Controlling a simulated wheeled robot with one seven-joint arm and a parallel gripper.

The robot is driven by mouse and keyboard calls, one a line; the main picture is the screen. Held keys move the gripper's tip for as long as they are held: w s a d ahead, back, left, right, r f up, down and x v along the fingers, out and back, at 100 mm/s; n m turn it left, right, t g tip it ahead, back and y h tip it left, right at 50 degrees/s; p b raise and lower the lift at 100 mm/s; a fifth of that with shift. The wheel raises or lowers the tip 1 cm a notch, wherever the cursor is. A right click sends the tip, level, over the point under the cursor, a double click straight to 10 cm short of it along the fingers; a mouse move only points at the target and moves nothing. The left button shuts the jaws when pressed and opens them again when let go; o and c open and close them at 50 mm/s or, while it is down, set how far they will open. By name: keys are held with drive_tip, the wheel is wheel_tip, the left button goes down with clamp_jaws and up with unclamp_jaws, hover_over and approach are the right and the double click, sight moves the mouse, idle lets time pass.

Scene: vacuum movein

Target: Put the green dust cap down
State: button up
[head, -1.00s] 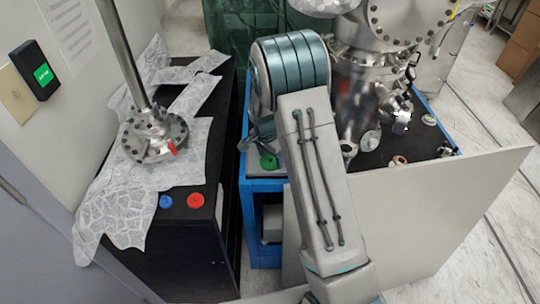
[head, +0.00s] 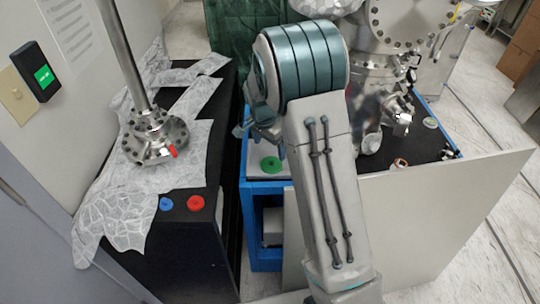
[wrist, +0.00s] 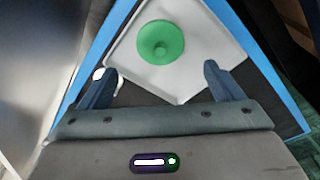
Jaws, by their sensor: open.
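The green dust cap (head: 270,164) lies on a white tray (head: 254,171) at the near left corner of the blue-framed bench. In the wrist view the cap (wrist: 160,42) sits flat on the tray (wrist: 197,75), beyond my fingertips. My gripper (wrist: 158,75) is open and empty, with its two fingers apart and clear of the cap. In the head view my arm hides most of my gripper, which is above and behind the cap.
A blue cap (head: 165,203) and a red cap (head: 196,202) lie on the black bench at left, near a metal flange (head: 155,137) with a rod. A steel chamber (head: 385,70) stands behind my arm. A pale panel (head: 430,220) fronts the blue bench.

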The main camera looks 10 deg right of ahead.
drive_tip(key=s+r+n+y, duration=0.1)
drive_tip(key=s+r+n, duration=0.4)
drive_tip(key=s+r, duration=0.8)
drive_tip(key=s+d+r+n+t, duration=0.1)
drive_tip(key=s+n, duration=0.5)
drive_tip(key=s, duration=0.9)
drive_tip(key=shift+s+t, duration=0.15)
drive_tip(key=shift+t, duration=0.25)
